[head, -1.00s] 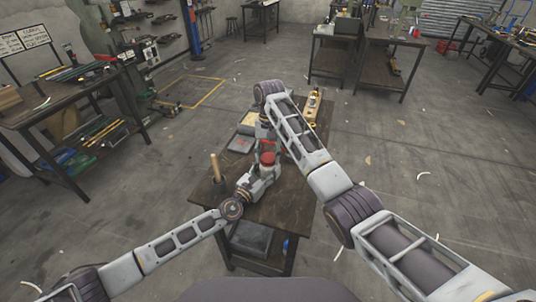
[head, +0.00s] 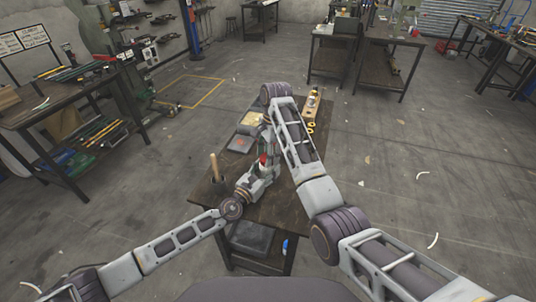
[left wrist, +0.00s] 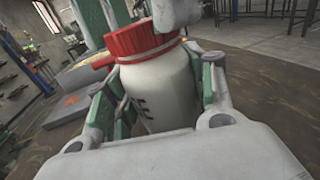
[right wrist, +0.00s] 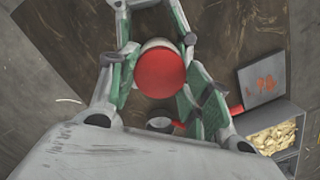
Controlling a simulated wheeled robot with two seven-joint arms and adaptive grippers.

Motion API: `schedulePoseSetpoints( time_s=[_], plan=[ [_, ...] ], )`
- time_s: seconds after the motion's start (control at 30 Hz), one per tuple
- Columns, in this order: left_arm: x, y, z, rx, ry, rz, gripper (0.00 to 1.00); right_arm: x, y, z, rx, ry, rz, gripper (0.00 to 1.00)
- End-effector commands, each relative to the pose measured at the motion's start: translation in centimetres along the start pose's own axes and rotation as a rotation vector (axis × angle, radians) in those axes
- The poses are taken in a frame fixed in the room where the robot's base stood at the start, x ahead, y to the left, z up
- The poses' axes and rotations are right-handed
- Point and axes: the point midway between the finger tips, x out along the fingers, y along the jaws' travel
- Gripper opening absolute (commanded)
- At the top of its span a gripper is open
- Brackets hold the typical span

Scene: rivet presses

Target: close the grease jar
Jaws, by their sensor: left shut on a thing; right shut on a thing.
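The grease jar (left wrist: 158,92) is a white bottle with dark lettering, seen upright in the left wrist view. Its red lid (left wrist: 142,40) sits at the jar's mouth; whether it is fully seated I cannot tell. My left gripper (head: 262,176) is shut around the jar body from the near side. My right gripper (head: 268,143) comes from above, its fingers at the lid. In the right wrist view the round red lid (right wrist: 160,72) lies between the green-padded fingers, which are shut on it. In the head view the lid (head: 263,160) is partly hidden by the right gripper.
A wooden stick (head: 214,166) stands at the table's left edge. Behind the jar are a grey box lid (head: 240,144) with red marks and an open box with yellowish contents (right wrist: 274,138). A bottle (head: 313,99) stands at the back right. The table's front right is clear.

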Motion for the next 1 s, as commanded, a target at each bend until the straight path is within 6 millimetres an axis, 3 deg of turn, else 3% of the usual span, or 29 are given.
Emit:
schedulePoseSetpoints(
  time_s=[0.4, 0.43, 0.6, 1.0],
  plan=[
    [-0.05, -0.17, -0.15, 0.000, 0.003, -0.003, 0.00, -0.13, -0.05, 0.00, 0.056, -0.001, -0.010, 0.41],
    [-0.05, -0.16, -0.15, 0.000, 0.003, -0.003, 0.00, -0.13, -0.05, 0.00, 0.056, -0.001, -0.010, 0.51],
    [-0.05, -0.15, -0.15, -0.001, 0.003, -0.003, 0.00, -0.08, -0.02, 0.01, 0.055, -0.001, -0.008, 0.70],
    [-0.04, -0.09, -0.13, -0.001, 0.002, -0.002, 0.00, 0.02, 0.03, -0.39, 0.051, 0.009, -0.007, 0.68]
  ],
)
